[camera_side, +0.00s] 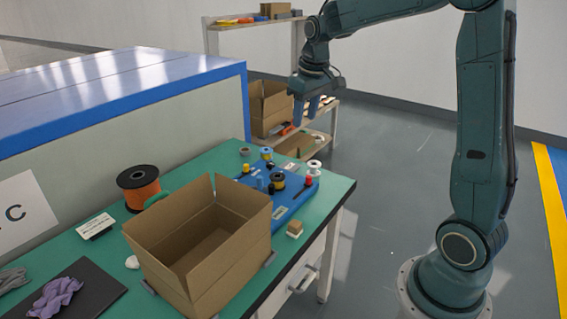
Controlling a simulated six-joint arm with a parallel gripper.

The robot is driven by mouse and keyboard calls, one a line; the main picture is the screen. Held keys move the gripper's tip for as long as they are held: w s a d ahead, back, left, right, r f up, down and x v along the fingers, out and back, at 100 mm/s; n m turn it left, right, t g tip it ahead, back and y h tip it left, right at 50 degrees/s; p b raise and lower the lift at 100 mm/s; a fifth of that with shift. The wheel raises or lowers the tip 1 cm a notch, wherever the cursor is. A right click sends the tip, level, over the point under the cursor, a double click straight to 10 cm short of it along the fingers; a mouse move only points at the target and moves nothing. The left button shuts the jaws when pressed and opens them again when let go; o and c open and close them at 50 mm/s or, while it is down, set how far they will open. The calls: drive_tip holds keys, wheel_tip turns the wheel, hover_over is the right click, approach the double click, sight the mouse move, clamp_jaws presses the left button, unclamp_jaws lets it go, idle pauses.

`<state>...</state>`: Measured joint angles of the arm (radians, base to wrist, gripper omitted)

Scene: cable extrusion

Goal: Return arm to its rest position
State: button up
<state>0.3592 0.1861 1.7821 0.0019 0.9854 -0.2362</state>
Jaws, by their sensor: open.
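My gripper (313,106) hangs at the end of my arm, pointing down, above and beyond the far right end of the green table (338,187). Its blue fingers look apart and nothing shows between them. It is clear of the table and of everything on it. My arm reaches up from its base at the right and bends over to the left.
An open, empty-looking cardboard box (215,245) stands at the table's front. Behind it are a blue board (290,208) with small spools and an orange cable spool (139,186). A shelf (333,125) with boxes stands behind my gripper. Floor between table and base is clear.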

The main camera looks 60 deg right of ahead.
drive_tip(key=s+a+r+t, duration=0.2)
drive_tip(key=s+a+r, duration=0.3)
drive_tip(key=s+a, duration=0.55)
drive_tip(key=s+a+f, duration=0.1)
drive_tip(key=s+a, duration=0.1)
drive_tip(key=s, duration=0.4)
drive_tip(key=s+a+f+n+t, duration=0.1)
drive_tip(key=s+a+f, duration=0.1)
drive_tip(key=s, duration=0.4)
drive_tip(key=shift+s+a+t+y, duration=0.15)
drive_tip(key=shift+a+t+y, duration=0.15)
drive_tip(key=shift+a+y, duration=0.1)
